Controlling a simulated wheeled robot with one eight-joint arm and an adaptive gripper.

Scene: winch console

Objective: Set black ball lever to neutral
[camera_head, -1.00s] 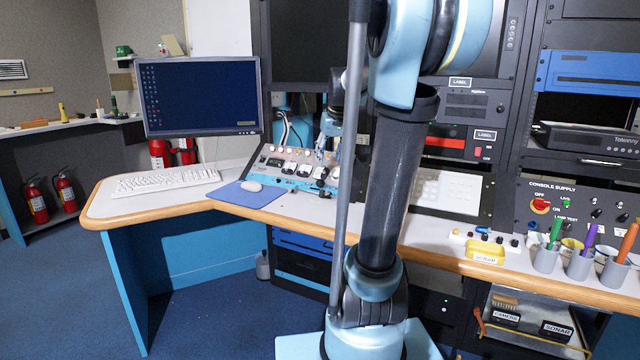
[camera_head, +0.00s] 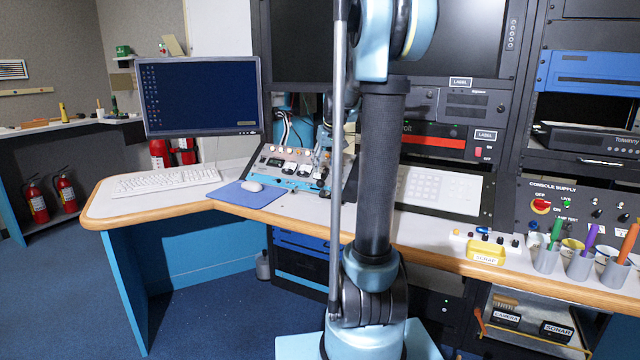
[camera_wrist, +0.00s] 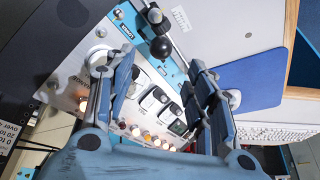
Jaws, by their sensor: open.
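The black ball lever (camera_wrist: 161,48) shows in the wrist view, near the blue strip of the sloped panel (camera_wrist: 70,85). My gripper (camera_wrist: 161,65) is open, with one finger on each side of the picture, and the ball appears between and beyond the fingertips. I see no contact with it. In the head view the panel (camera_head: 276,163) stands on the desk, left of my arm. My gripper is mostly hidden there behind my arm, and the lever's exact tilt cannot be told.
Gauges (camera_wrist: 155,100) and lit lamps (camera_wrist: 148,137) are on the same panel. A blue mouse pad (camera_head: 246,194) with a mouse (camera_head: 252,186), a keyboard (camera_head: 166,181) and a monitor (camera_head: 200,97) are to the left. A yellow tray (camera_head: 487,250) and pen cups (camera_head: 579,264) are to the right.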

